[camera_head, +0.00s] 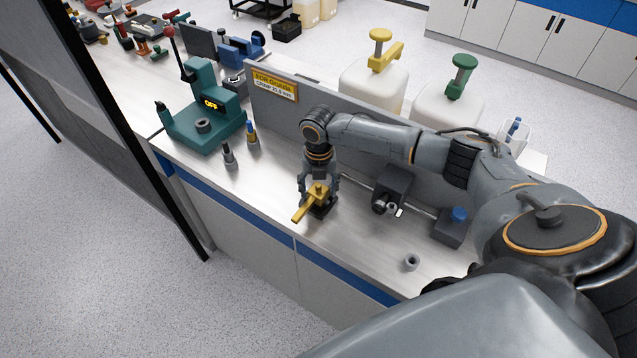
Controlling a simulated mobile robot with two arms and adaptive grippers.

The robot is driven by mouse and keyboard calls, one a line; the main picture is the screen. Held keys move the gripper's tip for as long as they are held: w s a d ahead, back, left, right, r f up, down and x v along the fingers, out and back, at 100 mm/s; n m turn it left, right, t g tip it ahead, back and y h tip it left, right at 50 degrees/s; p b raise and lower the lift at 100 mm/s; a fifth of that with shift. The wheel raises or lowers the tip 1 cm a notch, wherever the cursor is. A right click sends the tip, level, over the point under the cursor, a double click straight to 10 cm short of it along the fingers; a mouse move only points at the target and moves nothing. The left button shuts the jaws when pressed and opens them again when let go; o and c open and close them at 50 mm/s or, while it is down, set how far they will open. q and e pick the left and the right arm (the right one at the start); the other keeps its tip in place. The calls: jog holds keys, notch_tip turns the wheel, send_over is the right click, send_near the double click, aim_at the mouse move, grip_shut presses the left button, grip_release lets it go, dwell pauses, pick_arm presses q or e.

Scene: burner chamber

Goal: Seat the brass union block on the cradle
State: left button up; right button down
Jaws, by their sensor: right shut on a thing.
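The brass union block (317,190) is a yellow piece with a bar-like arm that points down and left toward the bench's front edge. My right gripper (319,187) points down from above and is shut on the block. A small dark cradle (323,211) stands on the bench directly under the block. The block is at or just over the cradle's top; I cannot tell whether they touch. The fingers hide part of the block. My left gripper is not in view.
A grey panel (285,118) with a yellow label stands behind the gripper. A green press (205,115) and two small bottles are left. A dark device (391,187), a blue-capped box (453,227) and a grey ring (411,262) are right. The bench front left is clear.

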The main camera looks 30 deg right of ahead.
jog(key=shift+f+b, duration=0.3)
jog(key=shift+f, duration=0.1)
jog(key=shift+f+b, duration=0.5)
jog(key=shift+f, duration=0.25)
jog(key=shift+c, duration=1.2)
grip_release()
notch_tip(320, 180, up, 12)
